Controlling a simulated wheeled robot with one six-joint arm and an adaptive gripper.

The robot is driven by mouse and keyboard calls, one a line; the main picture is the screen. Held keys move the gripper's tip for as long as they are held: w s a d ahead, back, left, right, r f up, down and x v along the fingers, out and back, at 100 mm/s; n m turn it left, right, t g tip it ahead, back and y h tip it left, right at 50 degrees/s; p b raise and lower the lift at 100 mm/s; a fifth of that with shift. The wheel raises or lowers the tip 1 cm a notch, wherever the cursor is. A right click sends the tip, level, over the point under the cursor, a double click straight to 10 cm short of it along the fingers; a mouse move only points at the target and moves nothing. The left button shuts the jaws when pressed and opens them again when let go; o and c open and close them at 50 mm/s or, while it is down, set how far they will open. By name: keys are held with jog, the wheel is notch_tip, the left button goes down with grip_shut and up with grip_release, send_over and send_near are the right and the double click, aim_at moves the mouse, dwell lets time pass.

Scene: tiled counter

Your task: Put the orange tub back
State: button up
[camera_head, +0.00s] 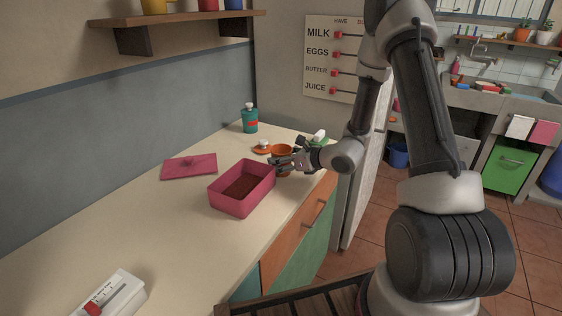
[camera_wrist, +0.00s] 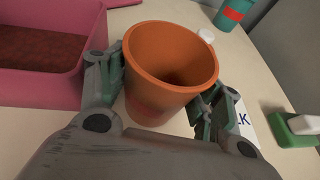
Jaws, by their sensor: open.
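The orange tub (camera_wrist: 170,65) stands upright on the counter, its open top toward the wrist camera. In the head view the tub (camera_head: 282,150) is partly hidden by my gripper. My gripper (camera_head: 287,162) is open. In the wrist view its two fingers (camera_wrist: 160,98) lie on either side of the tub, the left one very near its wall. I cannot tell whether either finger touches it. A small orange dish (camera_head: 262,148) with a white piece on it lies just left of the tub.
A pink box (camera_head: 241,199) with brown contents stands close by; its pink lid (camera_head: 189,166) lies farther left. A teal bottle (camera_head: 250,119) stands behind. A green-and-white object (camera_wrist: 298,128) and a white item lettered "LK" (camera_wrist: 242,117) are right of the gripper. The front counter is mostly clear.

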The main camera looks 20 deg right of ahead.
jog(key=v, duration=1.1)
jog(key=s+a+r+n+g+y, duration=0.1)
jog(key=s+a+r+n+g, duration=0.3)
jog(key=s+n, duration=0.35)
jog(key=s+a+r+n+g+y, duration=0.1)
jog(key=s+a+r+n+g, duration=0.15)
jog(key=s+r+n, duration=0.55)
jog(key=s+d+r+n+h, duration=0.4)
jog(key=s+d+n+h, duration=0.1)
jog(key=s+d+n, duration=0.1)
jog(key=s+d+r+n+h, duration=0.4)
jog(key=s+d+n+h, duration=0.1)
jog(key=d, duration=0.4)
jog(key=shift+s+n, duration=0.5)
jog(key=shift+n, duration=0.55)
